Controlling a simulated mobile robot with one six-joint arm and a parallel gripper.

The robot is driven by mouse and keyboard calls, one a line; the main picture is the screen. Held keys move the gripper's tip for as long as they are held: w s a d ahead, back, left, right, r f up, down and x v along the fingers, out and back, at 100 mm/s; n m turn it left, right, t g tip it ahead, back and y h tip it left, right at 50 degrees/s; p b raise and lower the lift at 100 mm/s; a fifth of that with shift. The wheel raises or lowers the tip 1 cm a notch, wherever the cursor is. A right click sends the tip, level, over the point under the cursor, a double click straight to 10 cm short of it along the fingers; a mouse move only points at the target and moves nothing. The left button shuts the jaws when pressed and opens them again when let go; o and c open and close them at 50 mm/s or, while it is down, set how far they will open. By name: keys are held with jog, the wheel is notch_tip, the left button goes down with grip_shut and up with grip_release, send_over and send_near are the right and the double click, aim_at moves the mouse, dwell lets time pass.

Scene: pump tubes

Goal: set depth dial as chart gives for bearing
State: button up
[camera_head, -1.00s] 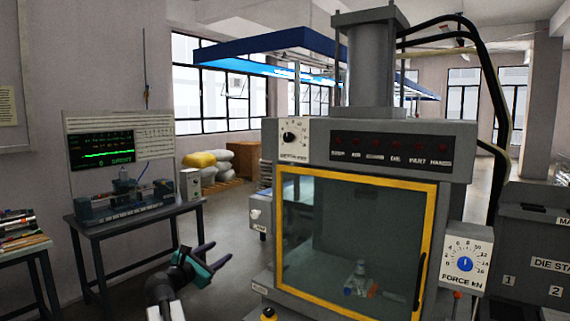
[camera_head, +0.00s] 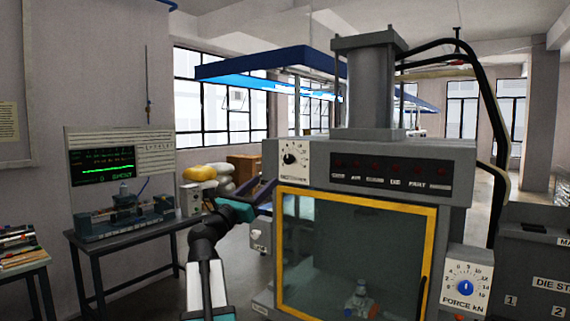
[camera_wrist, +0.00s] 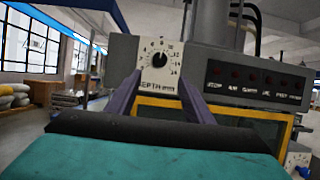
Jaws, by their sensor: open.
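The depth dial (camera_head: 290,159) is a black round knob on a white plate at the upper left of the grey press front. In the wrist view the dial (camera_wrist: 159,60) shows numbers around it and a partly hidden "DEPTH mm" label below. Its exact setting is too small to read. My gripper (camera_head: 268,193) is raised left of the press, below the dial. In the wrist view my gripper (camera_wrist: 160,88) is open and empty, its two purple fingers framing the dial plate from below, apart from the knob. A posted sheet (camera_head: 8,117) at the far left wall is unreadable.
The press has a row of red lamps (camera_head: 375,166), a yellow-framed door (camera_head: 433,250) and a force dial (camera_head: 465,287) at right.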

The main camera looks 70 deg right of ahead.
aim_at(287, 161)
jog(key=shift+p+x, duration=2.05)
jog(key=shift+x, duration=4.8)
jog(key=c, duration=1)
